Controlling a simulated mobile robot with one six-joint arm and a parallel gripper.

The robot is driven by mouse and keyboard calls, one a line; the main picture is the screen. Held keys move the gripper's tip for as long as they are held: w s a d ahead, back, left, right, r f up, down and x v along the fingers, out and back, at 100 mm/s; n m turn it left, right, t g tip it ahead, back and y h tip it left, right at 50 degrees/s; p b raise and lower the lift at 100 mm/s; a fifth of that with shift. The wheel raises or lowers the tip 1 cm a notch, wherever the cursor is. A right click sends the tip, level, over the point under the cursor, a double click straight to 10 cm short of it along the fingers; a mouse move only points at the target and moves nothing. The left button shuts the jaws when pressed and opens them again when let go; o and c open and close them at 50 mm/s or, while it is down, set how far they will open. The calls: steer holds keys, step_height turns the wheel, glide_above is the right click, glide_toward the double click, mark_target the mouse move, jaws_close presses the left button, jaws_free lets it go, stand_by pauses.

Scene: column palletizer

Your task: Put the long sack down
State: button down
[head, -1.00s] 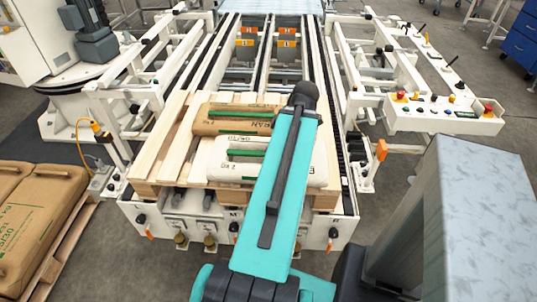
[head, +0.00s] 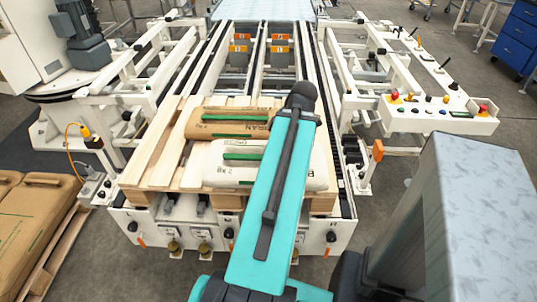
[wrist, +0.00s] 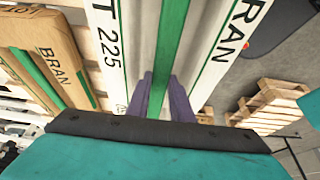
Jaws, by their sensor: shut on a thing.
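The long sack (head: 270,170) is white with green stripes and black lettering. It lies level over the front part of the wooden pallet (head: 160,178), beside a brown sack (head: 228,123). My teal arm hides part of its right half. In the wrist view my gripper (wrist: 160,100) has purple jaws shut on the white sack (wrist: 105,45), around its green middle stripe. The brown sack (wrist: 50,50) is to the left there, with bare slats between. I cannot tell whether the long sack's underside touches the pallet.
The pallet sits on a white roller conveyor (head: 330,130) with side frames. A control box with buttons (head: 440,112) stands at the right. More brown sacks (head: 35,220) lie on a pallet at the lower left. Bare slats show at the pallet's left.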

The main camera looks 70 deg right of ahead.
mark_target(211, 154)
steer(key=shift+w+r, duration=0.1)
steer(key=shift+w, duration=0.1)
stand_by(0.3)
steer(key=shift+m, duration=0.4)
steer(key=w+a, duration=0.1)
steer(key=w, duration=0.4)
steer(key=w+a+r, duration=0.1)
steer(key=w+a, duration=0.1)
steer(key=w, duration=0.4)
steer(key=w+a+r, duration=0.1)
steer(key=w, duration=0.5)
steer(key=shift+a, duration=0.35)
steer(key=w+a+r+m+h, duration=0.1)
steer(key=w+a+r, duration=0.2)
steer(key=w+a, duration=0.95)
steer(key=w+a+r+m, duration=0.1)
steer(key=w+a+r, duration=0.1)
steer(key=w+a, duration=1.05)
steer(key=w+a+r, duration=0.2)
steer(key=a, duration=0.7)
steer(key=w+a+r, duration=0.2)
steer(key=w+a, duration=0.1)
steer(key=a, duration=0.7)
steer(key=shift+m, duration=0.3)
steer(key=shift+s+f, duration=0.1)
